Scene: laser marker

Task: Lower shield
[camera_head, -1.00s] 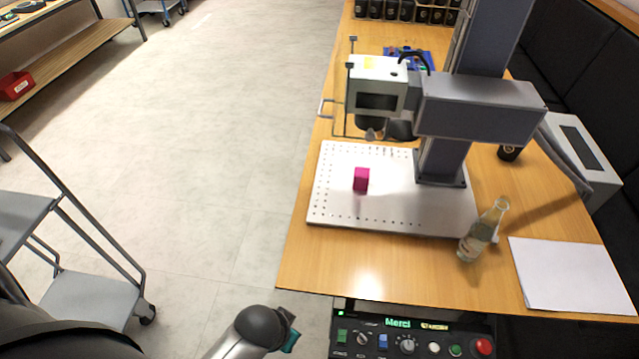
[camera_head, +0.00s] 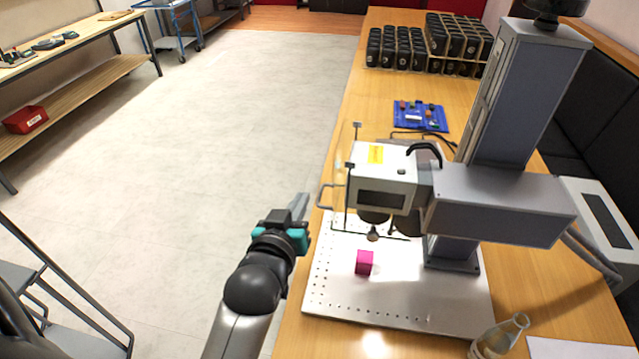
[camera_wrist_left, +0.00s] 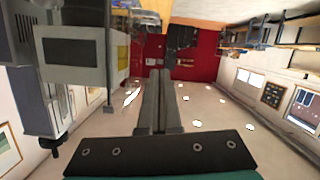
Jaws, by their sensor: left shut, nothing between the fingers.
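The laser marker's shield is a clear panel with thin dark edges and a wire handle (camera_head: 326,197) on its left side. It hangs raised beside the marker head (camera_head: 382,180), above the perforated plate (camera_head: 330,290). A magenta cube (camera_head: 364,262) sits on that plate under the head. My left gripper (camera_head: 301,202) is shut and empty, just left of the handle and apart from it in the picture. Its closed fingers (camera_wrist_left: 160,75) fill the middle of the left wrist view, with the marker head (camera_wrist_left: 75,50) at the left. My right gripper is not in view.
A glass bottle (camera_head: 497,338) stands by the plate's front right. A grey column (camera_head: 520,95) carries the head. A blue tray (camera_head: 418,116) and racks of black containers (camera_head: 455,40) are farther back.

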